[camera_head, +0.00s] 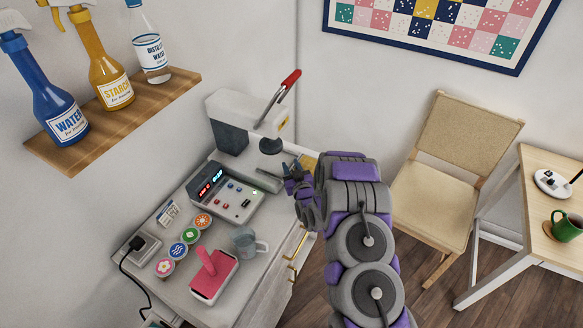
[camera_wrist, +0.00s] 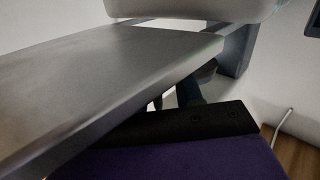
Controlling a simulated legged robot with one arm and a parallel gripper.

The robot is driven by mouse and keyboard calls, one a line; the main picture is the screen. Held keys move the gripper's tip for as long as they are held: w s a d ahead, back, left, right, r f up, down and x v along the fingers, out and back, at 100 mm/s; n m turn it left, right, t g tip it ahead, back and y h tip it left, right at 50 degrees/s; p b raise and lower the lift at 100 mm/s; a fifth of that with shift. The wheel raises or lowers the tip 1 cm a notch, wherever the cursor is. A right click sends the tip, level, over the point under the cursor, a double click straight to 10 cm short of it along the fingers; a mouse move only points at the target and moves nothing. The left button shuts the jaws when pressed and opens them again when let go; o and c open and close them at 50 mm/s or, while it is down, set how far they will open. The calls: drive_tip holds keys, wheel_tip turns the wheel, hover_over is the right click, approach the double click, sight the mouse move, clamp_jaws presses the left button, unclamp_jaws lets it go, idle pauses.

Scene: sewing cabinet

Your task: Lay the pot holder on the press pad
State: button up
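The press (camera_head: 232,112) stands at the back of the cabinet, with a red-tipped lever raised and a dark round head. A grey flat plate (camera_head: 268,180), which looks like the press pad, juts out below the head. My gripper (camera_head: 288,182) is at the right end of this plate. In the wrist view a wide grey metal slab (camera_wrist: 90,75) fills the left, close to my gripper's dark parts (camera_wrist: 190,120). Whether my fingers are open or shut is unclear. I cannot make out the pot holder; a small yellowish patch (camera_head: 308,161) shows behind my gripper.
Spray bottles (camera_head: 111,80) stand on a wall shelf. A chair (camera_head: 445,185) and table (camera_head: 545,255) are right.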

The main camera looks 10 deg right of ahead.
drive_tip(key=shift+s, duration=0.1)
drive_tip(key=s+d+p, duration=0.2)
drive_tip(key=s, duration=1)
drive_tip(key=s+d+r+g+h, duration=0.3)
drive_tip(key=s+r+g, duration=0.65)
drive_tip(key=r, duration=0.45)
drive_tip(key=s+a+r+m+g, duration=0.1)
drive_tip(key=s+r+g, duration=0.2)
drive_tip(key=s, duration=0.8)
drive_tip(key=s+r+g, duration=0.3)
drive_tip(key=s+r, duration=0.2)
drive_tip(key=s, duration=0.6)
drive_tip(key=s+a+r+m+g, duration=0.1)
drive_tip(key=s+r+g, duration=0.2)
drive_tip(key=s, duration=0.8)
drive_tip(key=shift+s+a+r+m, duration=0.3)
drive_tip(key=shift+s+a+r, duration=0.1)
drive_tip(key=shift+r, duration=0.45)
drive_tip(key=shift+d+g, duration=0.1)
drive_tip(key=shift+g, duration=0.15)
